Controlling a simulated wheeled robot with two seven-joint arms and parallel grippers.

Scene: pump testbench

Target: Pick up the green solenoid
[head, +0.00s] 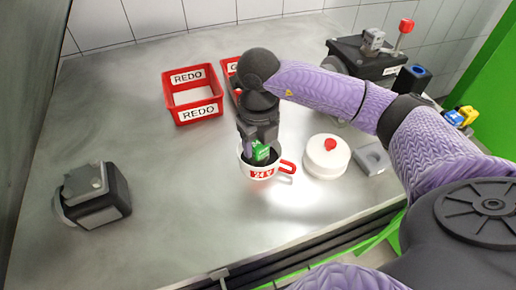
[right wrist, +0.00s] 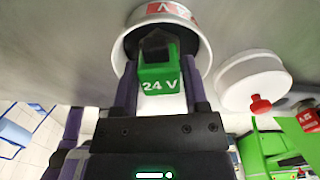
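The green solenoid (head: 260,153), marked 24 V, is at the mouth of a white pot (head: 246,172) with a red handle and a red 24 V label. In the right wrist view the solenoid (right wrist: 158,78) sits between my right gripper's fingers (right wrist: 160,88), which appear to touch both its sides. The pot (right wrist: 202,40) surrounds its far end. My right gripper (head: 260,148) points down into the pot and looks shut on the solenoid. How far the fingers reach inside is partly hidden. My left gripper is out of view.
A white lid with a red knob (head: 318,165) lies right of the pot, beside a grey block (head: 371,160). A red REDO tray (head: 181,98) and another red tray (head: 231,68) stand behind. A black device (head: 110,212) is at left. Bench between is clear.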

